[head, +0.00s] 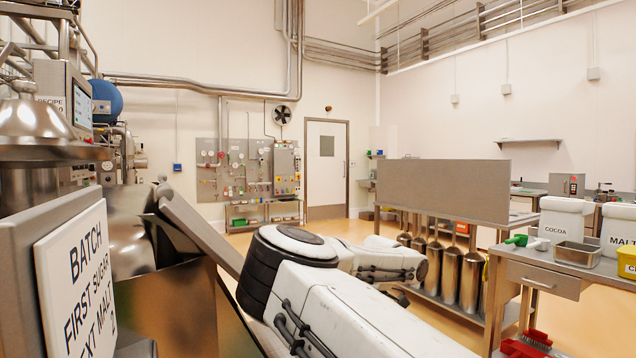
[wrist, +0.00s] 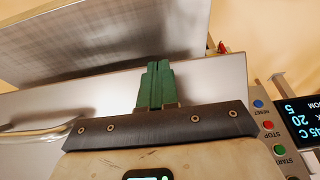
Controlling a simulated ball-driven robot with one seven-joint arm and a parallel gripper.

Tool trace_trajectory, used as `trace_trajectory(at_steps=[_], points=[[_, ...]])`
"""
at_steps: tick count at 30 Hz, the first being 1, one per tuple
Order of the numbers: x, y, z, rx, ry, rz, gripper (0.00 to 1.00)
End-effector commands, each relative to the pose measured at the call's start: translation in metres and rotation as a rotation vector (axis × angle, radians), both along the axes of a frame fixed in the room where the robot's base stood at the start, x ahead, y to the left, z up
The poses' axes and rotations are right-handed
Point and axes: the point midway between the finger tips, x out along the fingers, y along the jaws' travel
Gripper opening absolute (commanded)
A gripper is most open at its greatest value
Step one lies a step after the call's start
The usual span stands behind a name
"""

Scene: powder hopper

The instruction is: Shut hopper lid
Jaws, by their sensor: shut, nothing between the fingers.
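In the head view a grey metal plate (head: 200,232) slants down to the right beside the steel hopper body (head: 165,300). It looks like the hopper lid standing tilted open, but my arm covers its lower end. My gripper is not visible in the head view. In the wrist view my gripper (wrist: 155,68) has its green fingers together and empty. They lie in front of a pale metal surface (wrist: 60,100), below the edge of a brushed metal plate (wrist: 110,40). I cannot tell whether the fingers touch either, or which is the lid. A curved metal bar (wrist: 45,132) shows at left.
A button panel (wrist: 268,125) and a display (wrist: 300,118) are close on the right in the wrist view. A batch sign (head: 80,275) is near at left in the head view. A bench (head: 540,270) with a cocoa tub (head: 562,222) stands at right. Open floor lies toward the door.

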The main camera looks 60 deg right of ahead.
Motion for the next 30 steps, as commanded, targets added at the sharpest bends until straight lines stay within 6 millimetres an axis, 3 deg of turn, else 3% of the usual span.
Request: trace_trajectory(at_steps=[1,6,12,21,30], points=[[0.005,0.009,-0.015,0.025,-0.014,0.000,0.00],[0.024,0.040,-0.046,0.097,-0.058,0.003,0.00],[0.043,0.070,-0.069,0.114,-0.068,0.003,0.00],[0.053,0.090,-0.083,0.118,-0.065,0.004,0.00],[0.054,0.093,-0.086,0.122,-0.061,0.010,0.00]])
